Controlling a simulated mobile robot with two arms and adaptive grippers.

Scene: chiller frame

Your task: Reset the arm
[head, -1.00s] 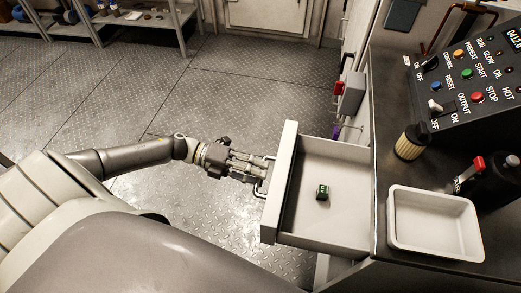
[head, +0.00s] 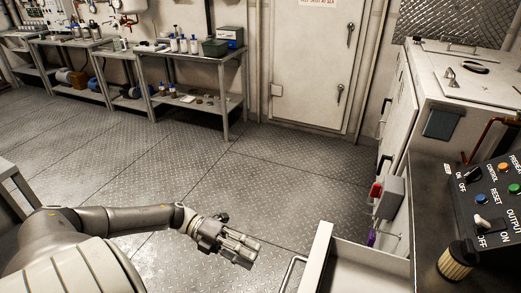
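My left arm (head: 120,219) reaches in from the left of the head view. My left gripper (head: 250,252) is over the floor, left of the drawer's handle (head: 291,272) and apart from it. Its fingers lie close together, and I cannot tell whether they are open or shut; nothing shows held in them. The drawer (head: 318,258) is pulled out at the bottom, its lower part cut off by the frame edge. My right gripper is not in view.
A control panel (head: 490,205) and a tan filter cylinder (head: 455,262) are at the right. A grey switch box with a red knob (head: 388,196) is on the cabinet side. Workbenches (head: 190,55) and a closed door (head: 318,60) stand at the back. The floor (head: 200,150) between is clear.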

